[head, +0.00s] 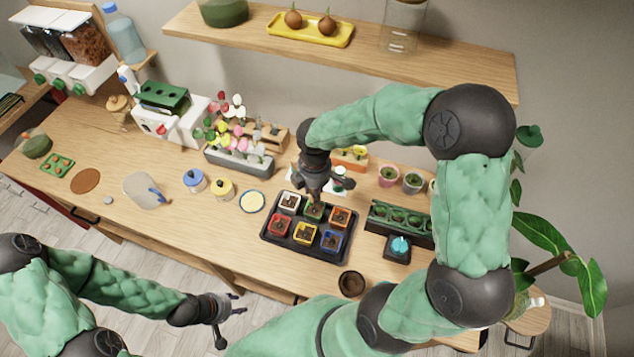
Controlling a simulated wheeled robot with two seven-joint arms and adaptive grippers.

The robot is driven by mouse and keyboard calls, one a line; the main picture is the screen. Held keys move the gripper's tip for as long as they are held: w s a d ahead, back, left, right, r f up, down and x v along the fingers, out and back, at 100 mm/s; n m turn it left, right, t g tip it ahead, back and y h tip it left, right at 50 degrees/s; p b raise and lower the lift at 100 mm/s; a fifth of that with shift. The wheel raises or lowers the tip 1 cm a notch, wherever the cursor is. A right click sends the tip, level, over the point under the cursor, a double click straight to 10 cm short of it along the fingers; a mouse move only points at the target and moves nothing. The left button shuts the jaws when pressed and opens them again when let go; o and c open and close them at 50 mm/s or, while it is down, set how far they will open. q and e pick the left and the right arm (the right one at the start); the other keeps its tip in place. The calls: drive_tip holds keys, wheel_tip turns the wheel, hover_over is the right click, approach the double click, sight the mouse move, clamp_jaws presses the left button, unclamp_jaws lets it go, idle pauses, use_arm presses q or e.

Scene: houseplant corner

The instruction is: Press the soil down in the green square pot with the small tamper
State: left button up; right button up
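The green square pot (311,217) stands in the back row, middle place, of a black tray (269,229) on the counter. My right gripper (315,193) points down right above this pot and hides part of it. It appears shut on the small tamper (314,206), of which only a short brownish piece shows, low over or in the pot. Whether it touches the soil cannot be told. My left gripper (238,304) is at the lower left, in front of the counter edge, open and empty.
White, orange, red, yellow and blue pots fill the tray's other places. A dark round bowl (352,284) is in front, a black seedling planter (400,222) to the right. Blue (194,181) and yellow (222,189) jars stand to the left. A shelf (440,65) hangs behind.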

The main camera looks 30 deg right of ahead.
drive_tip(key=shift+f+b, duration=2.55)
drive_tip(key=shift+f, duration=0.45)
drive_tip(key=shift+f+b, duration=0.35)
drive_tip(key=shift+f, duration=0.15)
drive_tip(key=shift+s+f, duration=0.1)
drive_tip(key=shift+r+p, duration=3.05)
drive_tip(key=shift+r, duration=0.55)
